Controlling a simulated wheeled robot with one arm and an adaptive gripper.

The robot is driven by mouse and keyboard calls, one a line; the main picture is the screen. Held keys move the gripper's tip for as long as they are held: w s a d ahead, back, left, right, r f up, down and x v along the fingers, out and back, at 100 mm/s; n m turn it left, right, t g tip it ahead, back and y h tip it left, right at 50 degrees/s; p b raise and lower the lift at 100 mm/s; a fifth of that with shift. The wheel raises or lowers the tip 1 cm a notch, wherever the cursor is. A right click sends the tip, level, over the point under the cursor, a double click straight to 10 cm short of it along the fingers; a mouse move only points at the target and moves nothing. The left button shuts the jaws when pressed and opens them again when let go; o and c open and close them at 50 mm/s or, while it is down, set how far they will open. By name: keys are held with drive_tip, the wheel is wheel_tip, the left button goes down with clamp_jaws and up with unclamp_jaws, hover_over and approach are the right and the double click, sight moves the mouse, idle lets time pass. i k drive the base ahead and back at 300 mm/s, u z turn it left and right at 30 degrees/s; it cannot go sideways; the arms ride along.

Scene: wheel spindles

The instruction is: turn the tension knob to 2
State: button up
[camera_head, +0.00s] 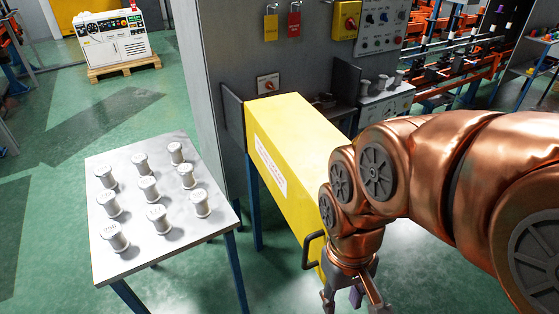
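No dial with readable numbers shows, so I cannot tell which control is the tension knob. A small plate with a red knob (268,85) is on the grey cabinet wall, above the far end of the yellow guard. A grey control panel (383,22) with several small knobs and buttons is at the top, right of a yellow box with a red rotary switch (348,20). My gripper (350,299) points down at the bottom edge, in front of the yellow guard and well away from these controls. Its fingers are apart, with tips partly cut off. A small purple piece shows between them.
The long yellow guard (290,135) with a black handle (311,250) juts out beside my arm. A white table (125,215) with several spools stands left. Green floor is open at far left.

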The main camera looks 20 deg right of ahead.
sight(324, 97)
drive_tip(key=z, duration=0.45)
drive_tip(key=k, duration=1.05)
drive_tip(key=z, duration=1.15)
drive_tip(key=i, duration=2.5)
drive_tip(key=u, duration=0.65)
drive_tip(key=i, duration=0.95)
drive_tip(key=u, duration=1.65)
drive_tip(key=i, duration=0.7)
drive_tip(key=u, duration=0.55)
